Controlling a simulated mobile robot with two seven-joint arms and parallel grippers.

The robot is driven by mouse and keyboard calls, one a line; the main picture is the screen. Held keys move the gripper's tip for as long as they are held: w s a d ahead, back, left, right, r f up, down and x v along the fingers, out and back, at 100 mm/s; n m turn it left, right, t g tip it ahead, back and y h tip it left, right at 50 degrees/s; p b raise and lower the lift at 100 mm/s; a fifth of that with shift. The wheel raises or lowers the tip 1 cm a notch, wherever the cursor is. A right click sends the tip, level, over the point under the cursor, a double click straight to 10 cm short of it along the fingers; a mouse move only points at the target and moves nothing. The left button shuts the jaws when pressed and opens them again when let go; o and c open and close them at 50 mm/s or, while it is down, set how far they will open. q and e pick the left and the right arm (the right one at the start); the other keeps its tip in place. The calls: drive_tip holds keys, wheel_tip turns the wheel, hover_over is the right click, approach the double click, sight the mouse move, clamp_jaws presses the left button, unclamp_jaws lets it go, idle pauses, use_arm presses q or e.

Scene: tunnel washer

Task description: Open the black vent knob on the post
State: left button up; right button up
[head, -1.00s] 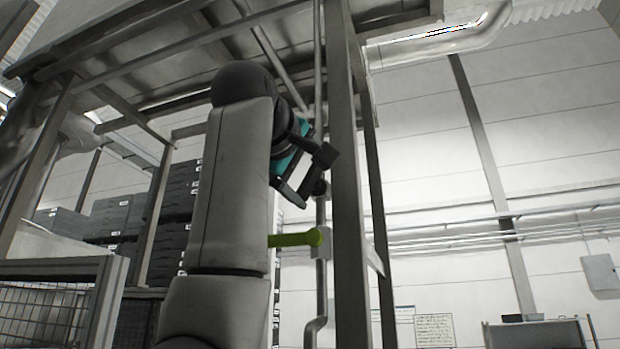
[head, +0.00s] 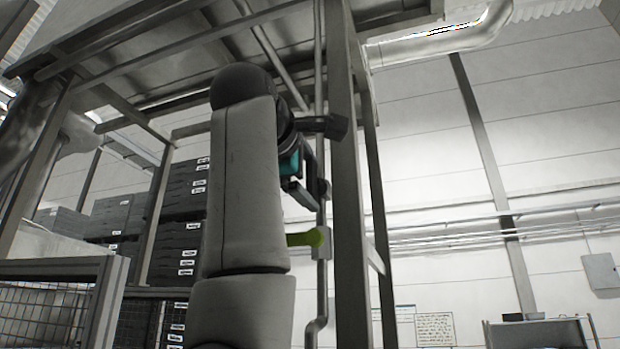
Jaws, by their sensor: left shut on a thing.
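The post (head: 343,220) is a grey metal upright with a thin vertical pipe (head: 320,285) beside it on the left. The black vent knob (head: 324,188) sits on that pipe, mostly hidden by my gripper. My left gripper (head: 318,162), dark with a teal part, is at the knob and shut on it, one finger above and one below left. The exact contact is hidden. A yellow-green lever handle (head: 305,239) sticks out left from a valve on the pipe below the knob. My right gripper is not in view.
A metal platform (head: 150,70) spans overhead. Stacked grey crates (head: 185,215) and a mesh fence (head: 50,300) stand at the left. A duct (head: 440,48) runs at the upper right.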

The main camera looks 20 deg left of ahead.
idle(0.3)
use_arm(q)
drive_tip(key=o, duration=1.1)
drive_tip(key=shift+a, duration=0.1)
drive_tip(key=shift+c, duration=0.2)
drive_tip(key=shift+s, duration=0.1)
drive_tip(key=shift+s+b, duration=0.4)
drive_tip(key=shift+s, duration=0.1)
drive_tip(key=s+b, duration=0.4)
drive_tip(key=s, duration=1)
drive_tip(key=shift+a+b, duration=0.3)
drive_tip(key=shift+b, duration=0.1)
